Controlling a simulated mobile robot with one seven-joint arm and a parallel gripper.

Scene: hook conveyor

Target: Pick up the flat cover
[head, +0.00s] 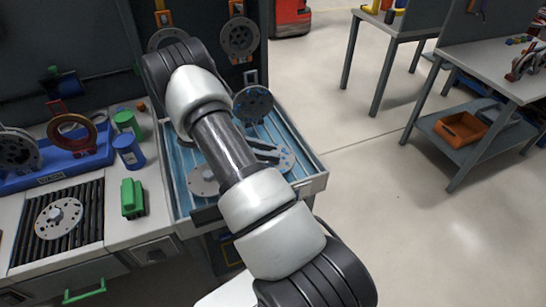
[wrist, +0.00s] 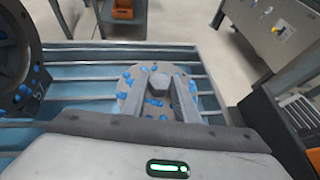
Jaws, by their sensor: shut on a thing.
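The flat cover (wrist: 130,96) is a thin grey round plate with holes and a raised hub in the middle, seen in the wrist view over the blue ribbed tray. My gripper (wrist: 160,84) is shut on its hub, one finger on each side. In the head view my arm hides most of the gripper. The plate at the right part of the tray (head: 286,160) there looks like the same cover. I cannot tell whether it touches the tray floor or hangs just above it.
The tray (head: 308,162) also holds another grey plate (head: 201,182) and a dark disc (head: 254,103), near at left in the wrist view (wrist: 14,62). Left stand a blue rack (head: 62,170), green and blue cylinders and a slatted bed with a disc.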

